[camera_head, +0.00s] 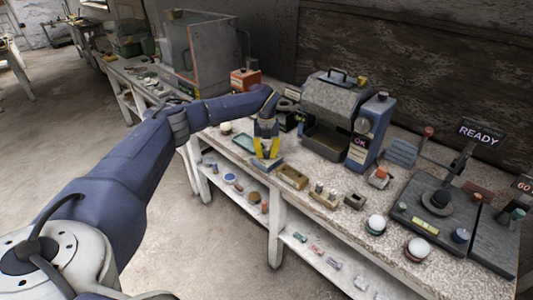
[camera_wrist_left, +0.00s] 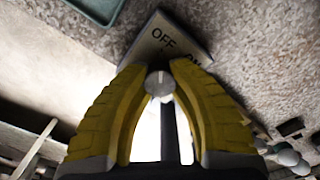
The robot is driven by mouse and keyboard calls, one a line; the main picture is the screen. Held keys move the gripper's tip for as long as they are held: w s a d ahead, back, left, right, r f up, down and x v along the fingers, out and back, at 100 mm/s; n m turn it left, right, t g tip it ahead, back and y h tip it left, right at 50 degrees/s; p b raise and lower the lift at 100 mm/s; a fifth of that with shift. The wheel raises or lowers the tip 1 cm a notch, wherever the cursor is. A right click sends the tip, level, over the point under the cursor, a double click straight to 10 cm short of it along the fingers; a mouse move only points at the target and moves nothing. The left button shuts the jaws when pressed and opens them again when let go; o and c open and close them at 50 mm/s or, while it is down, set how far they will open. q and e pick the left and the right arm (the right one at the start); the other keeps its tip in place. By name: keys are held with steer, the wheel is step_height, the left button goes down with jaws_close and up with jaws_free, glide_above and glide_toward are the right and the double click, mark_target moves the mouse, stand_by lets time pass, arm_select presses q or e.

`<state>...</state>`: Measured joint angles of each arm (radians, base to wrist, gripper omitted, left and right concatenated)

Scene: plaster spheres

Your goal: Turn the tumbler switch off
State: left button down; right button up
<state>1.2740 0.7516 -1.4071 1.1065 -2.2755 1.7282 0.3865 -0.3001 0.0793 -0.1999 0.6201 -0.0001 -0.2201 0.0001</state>
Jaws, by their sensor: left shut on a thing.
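The tumbler switch (camera_head: 266,164) is a small blue-grey box on the speckled bench top, near its front edge. In the left wrist view its plate (camera_wrist_left: 160,38) carries the word OFF and, partly hidden by a finger, ON. My left gripper (camera_head: 267,156) points down over the switch. In the left wrist view its yellow fingers (camera_wrist_left: 160,88) are closed on the switch's round, pale lever tip (camera_wrist_left: 159,84). My right gripper is not in view.
A teal tray (camera_head: 244,142) lies left of the switch, and a tan block (camera_head: 292,178) lies close to its right. A grey machine (camera_head: 335,112) with a blue column (camera_head: 369,132) stands behind. White domed buttons (camera_head: 376,223) are farther right. A lower shelf holds small parts.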

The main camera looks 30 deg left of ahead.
mark_target(266, 152)
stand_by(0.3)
arm_select(q)
steer(key=c, duration=1)
jaws_free()
steer(key=shift+r, duration=0.1)
step_height(266, 152, up, 12)
